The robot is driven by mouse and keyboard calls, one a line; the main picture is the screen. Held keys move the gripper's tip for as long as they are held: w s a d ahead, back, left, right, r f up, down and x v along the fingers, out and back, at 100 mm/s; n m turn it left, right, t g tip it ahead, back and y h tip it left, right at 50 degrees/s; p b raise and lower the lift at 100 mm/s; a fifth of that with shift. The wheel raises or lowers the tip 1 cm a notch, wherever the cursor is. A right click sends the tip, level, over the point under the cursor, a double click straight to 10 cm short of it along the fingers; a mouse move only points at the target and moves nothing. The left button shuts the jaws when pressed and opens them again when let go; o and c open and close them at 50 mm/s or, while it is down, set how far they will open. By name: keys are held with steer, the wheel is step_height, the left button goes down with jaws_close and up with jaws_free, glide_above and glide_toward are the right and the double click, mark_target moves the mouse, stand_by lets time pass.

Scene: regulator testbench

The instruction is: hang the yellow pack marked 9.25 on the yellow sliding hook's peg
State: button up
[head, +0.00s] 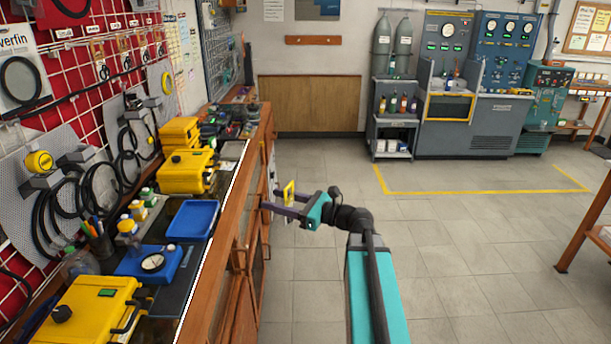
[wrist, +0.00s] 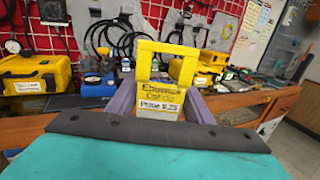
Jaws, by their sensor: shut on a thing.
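My gripper (head: 279,201) is shut on a yellow pack (head: 289,190) and holds it over the floor, just right of the wooden bench front. In the wrist view the pack (wrist: 158,107) stands upright between the two purple fingers (wrist: 160,103). It has a yellow frame with an open window at the top and a pale printed label below. The label's price line is small and seems to read 9.25. Packs (head: 98,50) hang on the red grid wall (head: 85,22) at upper left. I cannot make out the yellow sliding hook or its peg.
The bench holds yellow cases (head: 187,171), a blue tray (head: 193,220), a blue gauge unit (head: 150,262) and small bottles. Black hoses (head: 128,145) hang on the panel behind. The tiled floor (head: 455,240) to the right is clear.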

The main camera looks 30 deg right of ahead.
steer(key=s+a+f+n+g+y, duration=0.1)
steer(key=a+f+g+y, duration=0.1)
steer(key=a+f, duration=0.2)
steer(key=s+a+f+n+g+y, duration=0.1)
steer(key=a+f, duration=0.4)
steer(key=a, duration=0.6)
steer(key=shift+s+f+n+g+y, duration=0.3)
steer(key=shift+s+n+g+y, duration=0.1)
steer(key=shift+s+n, duration=0.3)
